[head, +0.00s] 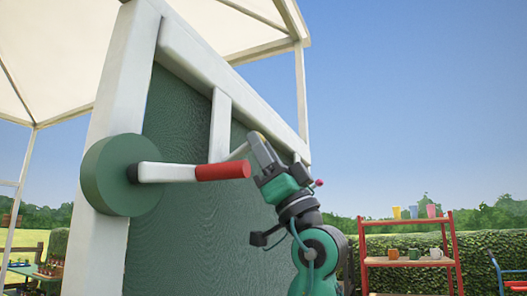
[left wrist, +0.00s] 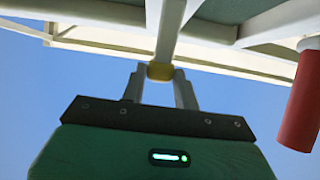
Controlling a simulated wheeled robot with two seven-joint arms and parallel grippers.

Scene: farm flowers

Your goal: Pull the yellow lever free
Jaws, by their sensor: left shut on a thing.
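In the left wrist view, the yellow lever end (left wrist: 160,71) sits between the fingertips of my left gripper (left wrist: 159,82), which is shut on it. A pale bar (left wrist: 166,28) runs on from the yellow end toward the white frame. In the head view, my left gripper (head: 256,139) is raised in front of the green panel. A pale bar (head: 237,152) reaches from the panel side toward its fingers. The yellow end is not clearly visible there. My right gripper is in neither view.
A red-handled crank (head: 222,171) on a green disc (head: 112,175) juts out close left of my gripper. Its red handle also shows in the left wrist view (left wrist: 301,105). A red shelf (head: 408,262) with cups and pots stands at right. Open air lies right of my arm.

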